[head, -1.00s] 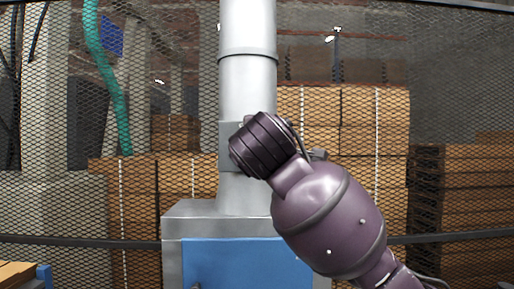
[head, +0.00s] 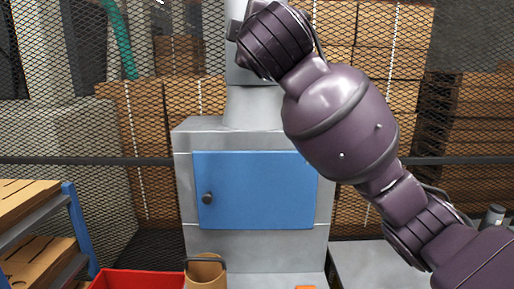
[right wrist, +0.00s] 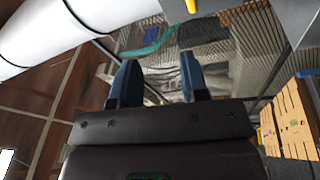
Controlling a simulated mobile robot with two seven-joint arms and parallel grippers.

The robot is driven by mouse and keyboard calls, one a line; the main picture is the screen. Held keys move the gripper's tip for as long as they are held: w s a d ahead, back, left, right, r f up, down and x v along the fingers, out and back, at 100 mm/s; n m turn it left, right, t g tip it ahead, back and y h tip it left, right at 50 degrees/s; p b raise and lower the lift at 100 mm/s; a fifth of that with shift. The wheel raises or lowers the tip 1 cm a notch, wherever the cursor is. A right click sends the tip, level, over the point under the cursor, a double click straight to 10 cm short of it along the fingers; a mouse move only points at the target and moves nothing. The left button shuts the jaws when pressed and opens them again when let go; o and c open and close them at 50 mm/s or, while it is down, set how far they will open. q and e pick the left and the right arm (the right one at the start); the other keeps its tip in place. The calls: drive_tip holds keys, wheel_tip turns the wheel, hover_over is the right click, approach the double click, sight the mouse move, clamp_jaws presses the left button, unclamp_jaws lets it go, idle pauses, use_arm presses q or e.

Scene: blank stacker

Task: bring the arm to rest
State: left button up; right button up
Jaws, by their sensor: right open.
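My right arm comes in from the right in the head view and is raised in front of the grey machine (head: 255,245) with the blue door (head: 255,190). Its gripper is out of the head view. In the right wrist view my right gripper (right wrist: 160,82) is open, with two blue fingers apart and nothing between them. My left gripper is in neither view.
A red bin (head: 150,281) and a brown container with a dark handle (head: 206,272) stand in front of the machine. A shelf rack with a blue post (head: 78,225) is at the left. A mesh fence (head: 60,130) and stacked boxes (head: 385,70) stand behind.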

drive_tip(key=d+f+m+y, duration=0.1)
drive_tip(key=d+f+m, duration=0.35)
drive_tip(key=f, duration=0.85)
drive_tip(key=d+f+m, duration=0.3)
drive_tip(key=d+f, duration=0.3)
drive_tip(key=f, duration=0.8)
drive_tip(key=d+f+m+y, duration=0.1)
drive_tip(key=d+f+m, duration=0.35)
drive_tip(key=f, duration=0.85)
drive_tip(key=s+d+f+m+g+h, duration=0.15)
drive_tip(key=s+d+f, duration=0.3)
drive_tip(key=f, duration=0.45)
drive_tip(key=s+d+f+m+g+h, duration=0.15)
drive_tip(key=s+d+f, duration=0.3)
drive_tip(key=f, duration=0.45)
drive_tip(key=s+d+f+g+h, duration=0.1)
drive_tip(key=s+d+f+g, duration=0.1)
drive_tip(key=s+f, duration=0.5)
drive_tip(key=s+d+f+m+g+h, duration=0.1)
drive_tip(key=s+d+f+g, duration=0.1)
drive_tip(key=s+f, duration=0.5)
drive_tip(key=s, duration=0.4)
drive_tip(key=shift+s+d+f+g+h, duration=0.15)
drive_tip(key=shift+s+g+h, duration=0.15)
drive_tip(key=shift+s+g, duration=0.1)
